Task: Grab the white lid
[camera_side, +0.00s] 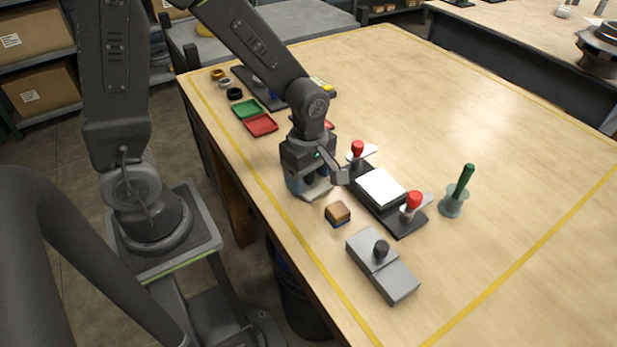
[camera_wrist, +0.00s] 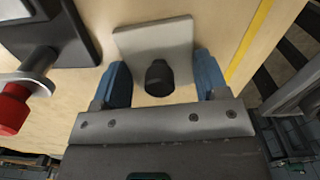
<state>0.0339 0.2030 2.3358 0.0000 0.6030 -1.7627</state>
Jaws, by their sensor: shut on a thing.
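Whether the lid touches the table is hard to tell. A white block (camera_side: 381,187) sits in the dark fixture (camera_side: 400,222).
Clamps with red handles (camera_side: 413,201) stand at the fixture. A brown-topped block (camera_side: 338,213), a grey block with a black knob (camera_side: 383,268) and a green-handled tool in a holder (camera_side: 457,191) are near. Green (camera_side: 247,109) and red trays (camera_side: 262,125) lie behind. The table's right side is clear.

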